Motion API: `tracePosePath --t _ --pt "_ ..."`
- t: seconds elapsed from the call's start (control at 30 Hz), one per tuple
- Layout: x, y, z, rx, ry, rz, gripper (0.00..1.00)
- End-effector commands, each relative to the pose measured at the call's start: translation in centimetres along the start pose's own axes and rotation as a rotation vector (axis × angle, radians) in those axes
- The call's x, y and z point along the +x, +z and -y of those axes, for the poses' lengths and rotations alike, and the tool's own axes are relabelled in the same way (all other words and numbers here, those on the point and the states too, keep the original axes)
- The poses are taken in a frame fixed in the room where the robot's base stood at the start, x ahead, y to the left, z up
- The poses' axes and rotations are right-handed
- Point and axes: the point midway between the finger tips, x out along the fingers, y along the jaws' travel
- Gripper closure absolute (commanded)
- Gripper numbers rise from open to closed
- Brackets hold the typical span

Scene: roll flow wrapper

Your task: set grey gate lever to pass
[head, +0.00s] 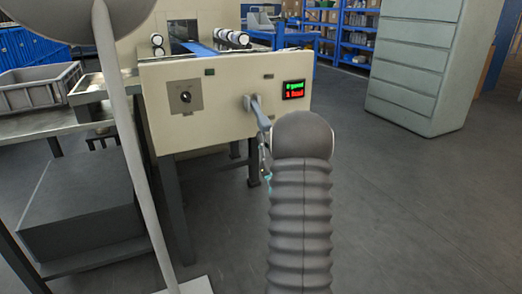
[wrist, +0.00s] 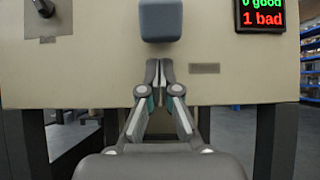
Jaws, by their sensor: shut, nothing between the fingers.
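The grey gate lever (head: 260,112) sticks out from the cream front panel of the machine, to the left of the small display. In the wrist view its blunt grey end (wrist: 160,20) shows at the top middle, just above my fingertips. My gripper (wrist: 160,72) is shut and empty, pointing at the panel below the lever end. A gap shows between them in the wrist view. In the head view my gripper (head: 265,160) is mostly hidden behind my arm, close under the lever. I cannot read which setting the lever is in.
The display (head: 294,89) shows green and red text; in the wrist view it reads 0 good, 1 bad. A black knob (head: 186,97) sits on a grey plate at the panel's left. A grey crate (head: 40,88) stands on a table at left.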

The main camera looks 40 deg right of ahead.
Motion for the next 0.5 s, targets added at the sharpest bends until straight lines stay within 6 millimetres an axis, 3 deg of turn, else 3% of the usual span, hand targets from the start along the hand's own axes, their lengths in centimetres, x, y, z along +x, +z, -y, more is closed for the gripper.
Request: tracePosePath --t 0.13,0.5 --pt "0.56 1.21 0.31 -0.002 -0.005 -0.003 1.0" --pt "0.64 1.37 0.03 0.0 -0.002 -0.003 1.0"
